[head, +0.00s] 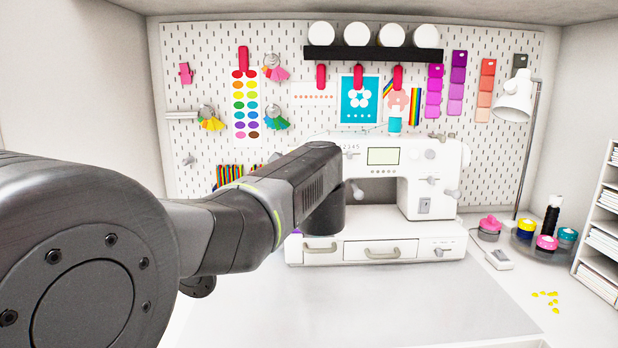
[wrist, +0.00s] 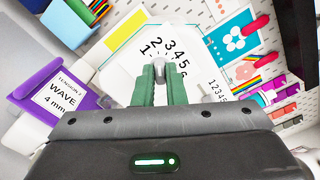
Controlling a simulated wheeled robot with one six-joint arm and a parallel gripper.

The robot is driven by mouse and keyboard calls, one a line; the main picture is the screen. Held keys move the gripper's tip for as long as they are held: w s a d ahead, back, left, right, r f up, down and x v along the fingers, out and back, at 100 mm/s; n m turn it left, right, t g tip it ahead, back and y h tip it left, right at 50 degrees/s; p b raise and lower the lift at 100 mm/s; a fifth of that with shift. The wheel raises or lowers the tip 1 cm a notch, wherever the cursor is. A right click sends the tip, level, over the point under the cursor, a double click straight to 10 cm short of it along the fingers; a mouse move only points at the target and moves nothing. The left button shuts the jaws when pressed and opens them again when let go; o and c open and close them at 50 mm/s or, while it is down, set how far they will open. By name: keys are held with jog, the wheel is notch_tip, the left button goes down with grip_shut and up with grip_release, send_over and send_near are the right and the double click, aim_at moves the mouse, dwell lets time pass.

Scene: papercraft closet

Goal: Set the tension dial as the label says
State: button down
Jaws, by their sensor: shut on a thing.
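The tension dial (wrist: 159,70) is a small grey knob on the white sewing machine (head: 425,160), seen in the wrist view. Black numbers from 1 upward fan around its far side. My gripper (wrist: 159,78) has its green fingers shut on the dial, one on each side. I cannot tell which number the dial points at. The label (wrist: 65,96) is a white card on a purple holder left of the gripper. It reads "TENSION 2", "WAVE" and "4 mm". In the head view my arm hides the gripper, the dial and the label's face.
A second number row (wrist: 217,88) is on the machine to the right. A blue box (wrist: 68,22) stands at the upper left. In the head view a lamp (head: 515,100) and thread spools (head: 546,243) stand at the right. The front tabletop (head: 400,305) is clear.

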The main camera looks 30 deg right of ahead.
dwell(0.3)
jog(key=c, duration=1.5)
grip_release()
jog(key=b+v, duration=0.1)
jog(key=v, duration=1.2)
jog(key=shift+s+a, duration=0.2)
jog(key=shift+s, duration=0.15)
jog(key=shift+w, duration=0.15)
jog(key=p+x, duration=0.1)
jog(key=x, duration=1.2)
jog(key=shift+w+d, duration=0.2)
jog(key=shift+w, duration=0.05)
